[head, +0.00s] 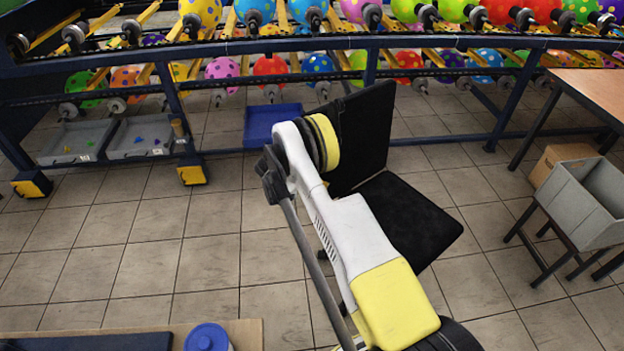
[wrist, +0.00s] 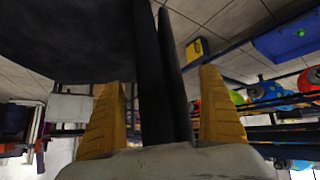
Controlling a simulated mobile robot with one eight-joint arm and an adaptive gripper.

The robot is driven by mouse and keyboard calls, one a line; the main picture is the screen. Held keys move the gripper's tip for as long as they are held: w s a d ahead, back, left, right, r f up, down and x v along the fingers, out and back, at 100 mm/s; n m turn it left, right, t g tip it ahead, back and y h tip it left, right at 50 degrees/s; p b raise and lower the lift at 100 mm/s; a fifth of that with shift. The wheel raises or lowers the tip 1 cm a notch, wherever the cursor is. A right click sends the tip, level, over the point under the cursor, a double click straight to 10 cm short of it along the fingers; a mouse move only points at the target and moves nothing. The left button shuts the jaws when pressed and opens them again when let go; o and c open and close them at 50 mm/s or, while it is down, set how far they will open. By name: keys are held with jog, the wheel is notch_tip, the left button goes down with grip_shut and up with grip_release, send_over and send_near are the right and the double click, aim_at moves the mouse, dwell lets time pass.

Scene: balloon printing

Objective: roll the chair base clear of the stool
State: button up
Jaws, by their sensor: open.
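The black chair (head: 405,215) stands in the middle of the head view, with its backrest (head: 365,130) upright. My arm covers part of it, and its wheeled base is mostly hidden. In the wrist view its dark seat (wrist: 65,40) fills the upper left. My gripper (wrist: 162,78) is open. Its yellow fingers stand on either side of dark upright bars (wrist: 155,80), apparently part of the chair; I cannot tell whether they touch. In the head view my gripper is hidden. A low dark-legged stand (head: 545,250), perhaps the stool, is at the right under a grey bin (head: 588,200).
The balloon rack (head: 430,40) runs across the back, with yellow feet (head: 192,175) at the left. A blue tray (head: 270,125) lies beneath it. A wooden table (head: 590,90) and cardboard box (head: 560,160) are at the right. Tiled floor is open at the left.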

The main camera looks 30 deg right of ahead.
jog(key=v, duration=1.2)
jog(key=shift+c, duration=0.2)
